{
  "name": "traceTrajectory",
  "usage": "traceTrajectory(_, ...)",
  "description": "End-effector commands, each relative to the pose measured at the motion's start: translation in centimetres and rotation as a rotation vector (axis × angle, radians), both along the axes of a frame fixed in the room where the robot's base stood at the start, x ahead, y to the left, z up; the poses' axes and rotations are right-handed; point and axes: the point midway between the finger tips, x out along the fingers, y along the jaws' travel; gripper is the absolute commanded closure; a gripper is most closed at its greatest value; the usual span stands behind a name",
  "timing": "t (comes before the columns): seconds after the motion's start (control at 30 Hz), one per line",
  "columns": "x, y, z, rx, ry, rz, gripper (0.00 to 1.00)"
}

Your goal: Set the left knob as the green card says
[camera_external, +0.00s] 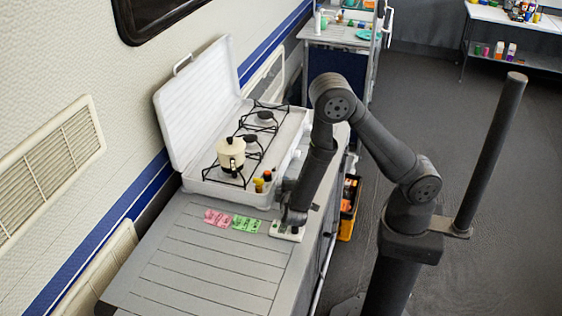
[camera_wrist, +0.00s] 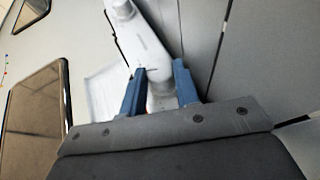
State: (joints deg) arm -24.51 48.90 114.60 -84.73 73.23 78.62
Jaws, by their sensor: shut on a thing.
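Green cards (camera_external: 246,224) lie flat on the grey slatted counter, beside pink cards (camera_external: 216,217). Their marks are too small to read. A small white panel (camera_external: 276,231) with dark spots lies just right of the green cards. My gripper (camera_external: 291,216) points down at this panel and covers part of it. In the wrist view my gripper's blue fingers (camera_wrist: 158,90) are shut on a white knob-like part (camera_wrist: 160,88), which merges with a long pale piece above it. I cannot tell which knob this is or how it is turned.
A white stove (camera_external: 222,190) with a raised lid (camera_external: 200,100) stands behind the panel, carrying a cream pot (camera_external: 231,153). Small yellow (camera_external: 259,185) and orange-topped (camera_external: 267,175) items sit near its front corner. The counter (camera_external: 190,270) nearer the camera is clear.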

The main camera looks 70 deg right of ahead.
Motion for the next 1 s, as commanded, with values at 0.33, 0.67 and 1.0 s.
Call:
traceTrajectory(0.33,-0.17,-0.12,-0.08,0.0,0.004,-0.004,0.56)
traceTrajectory(0.67,-0.04,-0.04,-0.05,0.002,0.001,-0.002,0.5)
traceTrajectory(1.0,0.01,-0.13,0.29,0.104,-0.003,-0.002,0.5)
